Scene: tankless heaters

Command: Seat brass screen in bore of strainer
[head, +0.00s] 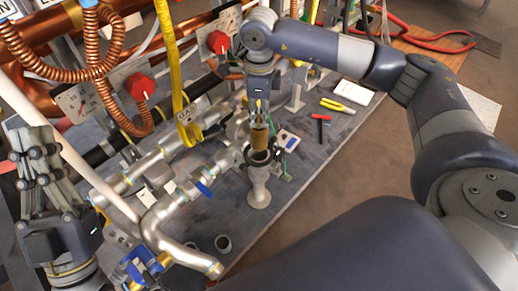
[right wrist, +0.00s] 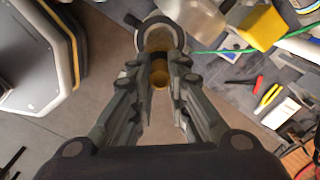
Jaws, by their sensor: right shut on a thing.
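The brass screen (head: 259,139) is a golden tube held upright in my right gripper (head: 260,122), which points down and is shut on it. The grey strainer (head: 258,186) stands on the bench directly below, its round bore facing up. The screen's lower end is at the bore's mouth; I cannot tell how far inside it is. In the right wrist view the screen (right wrist: 159,70) shows between the fingers, with the strainer's pale rim (right wrist: 144,42) beyond it. My left gripper (head: 33,150) is raised at the far left, away from the strainer; its finger opening is unclear.
Metal pipes with blue valve handles (head: 204,189) lie left of the strainer. A yellow strap (head: 178,85) hangs behind them. Red (head: 321,119) and yellow-handled (head: 337,106) tools lie to the right. Bench near its front edge is mostly clear.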

